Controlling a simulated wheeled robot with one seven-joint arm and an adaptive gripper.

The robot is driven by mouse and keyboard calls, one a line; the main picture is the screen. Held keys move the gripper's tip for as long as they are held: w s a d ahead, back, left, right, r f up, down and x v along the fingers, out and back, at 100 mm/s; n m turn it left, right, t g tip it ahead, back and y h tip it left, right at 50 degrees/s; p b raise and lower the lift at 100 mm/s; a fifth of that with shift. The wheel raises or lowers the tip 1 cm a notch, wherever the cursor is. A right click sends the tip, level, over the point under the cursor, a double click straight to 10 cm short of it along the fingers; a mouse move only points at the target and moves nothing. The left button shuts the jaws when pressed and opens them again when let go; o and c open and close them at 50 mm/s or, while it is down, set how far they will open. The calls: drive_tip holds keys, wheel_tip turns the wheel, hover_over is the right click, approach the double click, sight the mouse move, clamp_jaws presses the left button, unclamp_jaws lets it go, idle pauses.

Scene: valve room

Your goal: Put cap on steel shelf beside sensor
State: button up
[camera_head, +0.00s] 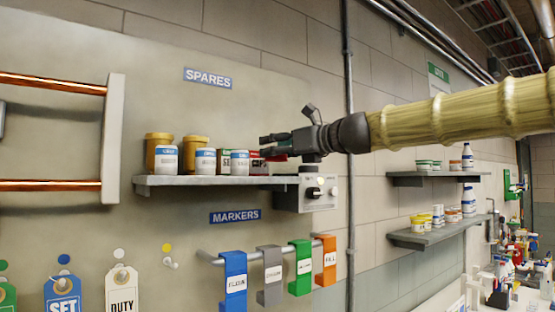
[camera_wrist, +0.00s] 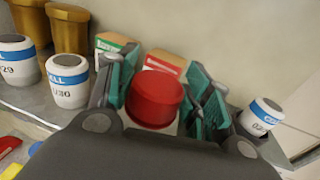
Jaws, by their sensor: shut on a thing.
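A round red cap (camera_wrist: 155,97) sits between the teal-padded fingers of my gripper (camera_wrist: 160,95) in the wrist view. In the head view my gripper (camera_head: 268,145) is over the right end of the grey steel shelf (camera_head: 215,180), with a little red showing at it. White cylinders with blue bands, which may be the sensors, stand on the shelf; in the wrist view one (camera_wrist: 262,115) is right of the fingers and another (camera_wrist: 67,80) left of them. I cannot tell whether the cap touches the shelf.
Two yellow-brown pots (camera_head: 195,152) and small boxes with green (camera_wrist: 115,45) and red (camera_wrist: 165,65) stripes crowd the shelf. A grey control box (camera_head: 305,192) is under its right end. Coloured tags (camera_head: 300,268) hang from a rail below.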

sight(285, 160)
drive_tip(key=shift+w+d+f, duration=0.1)
drive_tip(key=shift+w+f, duration=0.1)
drive_tip(key=shift+f, duration=1.65)
drive_tip(key=shift+s, duration=0.15)
drive_tip(key=o, duration=0.7)
drive_tip(key=shift+o, duration=0.2)
drive_tip(key=shift+r, duration=0.1)
drive_tip(key=b+v, duration=0.1)
drive_tip(key=v, duration=1)
drive_tip(key=shift+s+d, duration=0.3)
